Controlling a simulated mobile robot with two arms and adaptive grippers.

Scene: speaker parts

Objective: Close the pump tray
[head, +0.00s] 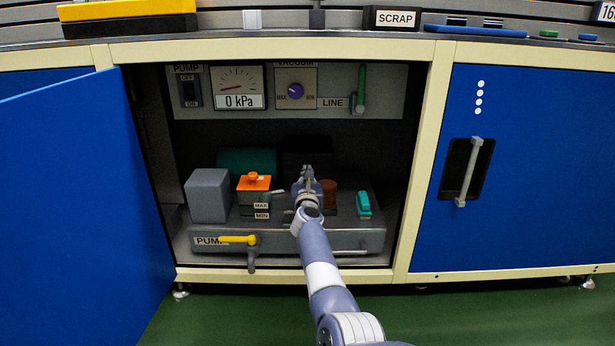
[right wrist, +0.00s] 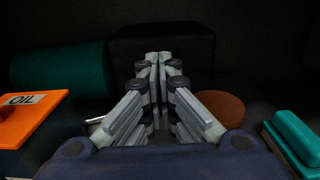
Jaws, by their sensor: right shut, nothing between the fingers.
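The pump tray (head: 278,243) is a grey metal tray low inside the open cabinet, with a PUMP label on its front. Its front lies close behind the cream bottom frame; I cannot tell how far it sits out. A bar handle (head: 350,252) is on its front right, and a yellow lever (head: 238,240) is on its front left. My right gripper (head: 307,172) reaches in over the tray, shut and empty. In the right wrist view its fingertips (right wrist: 158,56) are together before a black block (right wrist: 190,50). My left gripper is not in view.
The tray bears a grey box (head: 208,195), an orange-topped oil part (head: 254,183), a brown round part (head: 329,192) and a teal part (head: 364,204). A blue door (head: 75,200) stands open at left. A gauge (head: 238,87) and a vacuum knob (head: 295,91) are above.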

